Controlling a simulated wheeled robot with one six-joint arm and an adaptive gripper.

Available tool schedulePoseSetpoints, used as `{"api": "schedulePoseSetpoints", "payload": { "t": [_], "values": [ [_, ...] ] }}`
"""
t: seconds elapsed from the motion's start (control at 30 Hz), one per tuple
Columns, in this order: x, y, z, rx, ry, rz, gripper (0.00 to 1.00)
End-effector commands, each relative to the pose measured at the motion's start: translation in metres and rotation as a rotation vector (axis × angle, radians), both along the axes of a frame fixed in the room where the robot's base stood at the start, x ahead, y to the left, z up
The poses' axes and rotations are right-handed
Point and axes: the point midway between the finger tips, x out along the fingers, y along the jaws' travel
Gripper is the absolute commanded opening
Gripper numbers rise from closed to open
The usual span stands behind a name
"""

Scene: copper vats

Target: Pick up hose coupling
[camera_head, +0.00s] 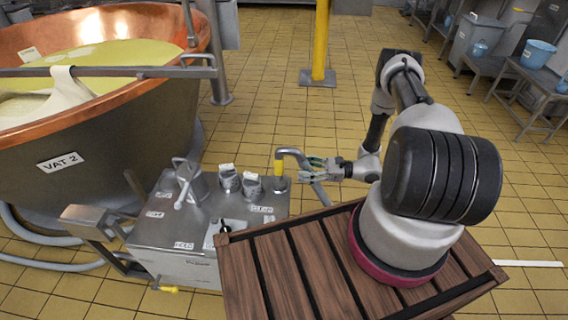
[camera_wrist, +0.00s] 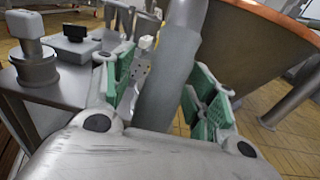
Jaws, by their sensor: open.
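A grey bent hose with a pipe-like end, which I take for the hose coupling (camera_head: 292,152), rises at the right end of a steel cart in the head view. My gripper (camera_head: 316,163) is open beside the bend. In the wrist view a thick grey cylinder (camera_wrist: 171,72) stands between the green-padded fingers of my gripper (camera_wrist: 164,84).
A copper vat (camera_head: 120,115) stands at the left. A yellow post (camera_head: 320,40) is behind. Tiled floor is free beyond.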

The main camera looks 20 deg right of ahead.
Motion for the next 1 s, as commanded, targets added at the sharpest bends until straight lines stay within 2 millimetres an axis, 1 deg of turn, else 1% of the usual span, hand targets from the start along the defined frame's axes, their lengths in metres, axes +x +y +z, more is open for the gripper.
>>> {"api": "schedulePoseSetpoints", "payload": {
  "t": [0.07,0.17,0.37,0.63,0.73,0.93,0.97,1.0],
  "values": [
    [0.005,0.0,0.005,0.02,-0.006,-0.022,0.57],
    [0.008,0.006,0.009,0.035,-0.01,-0.023,0.57],
    [0.017,0.029,0.009,0.035,-0.01,-0.02,0.57],
    [0.033,0.065,0.009,0.034,-0.01,-0.021,0.57],
    [0.036,0.071,0.009,0.034,-0.01,-0.021,0.57],
    [0.036,0.072,0.009,0.034,-0.009,-0.022,0.57],
    [0.036,0.072,0.009,0.034,-0.009,-0.022,0.54],
    [0.036,0.072,0.009,0.034,-0.009,-0.022,0.46]
  ]
}}
